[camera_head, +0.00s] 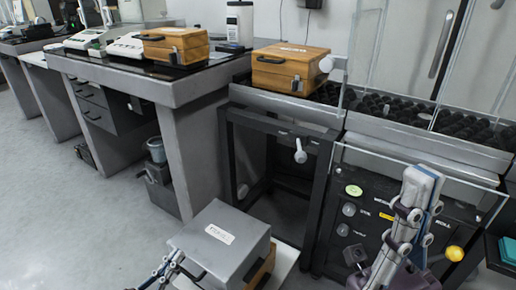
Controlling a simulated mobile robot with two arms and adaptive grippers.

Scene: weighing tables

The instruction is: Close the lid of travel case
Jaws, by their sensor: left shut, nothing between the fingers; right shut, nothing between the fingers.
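A case with a grey top (222,229) and a white label sits low at the bottom centre. A wooden part (263,270) shows below its right side. I cannot tell whether its lid is fully down, and the picture edge cuts off its lower part. My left gripper (174,262) is shut and empty at the case's lower left corner, close to a dark handle; I cannot tell whether it touches. My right gripper (424,175) is shut and empty, pointing up at the right, well away from the case and in front of a dark control panel.
A wooden case (290,68) stands on the balance table behind, and another (175,46) on the grey table (170,90) at left. A dark panel with knobs (365,215) stands at right under glass screens.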

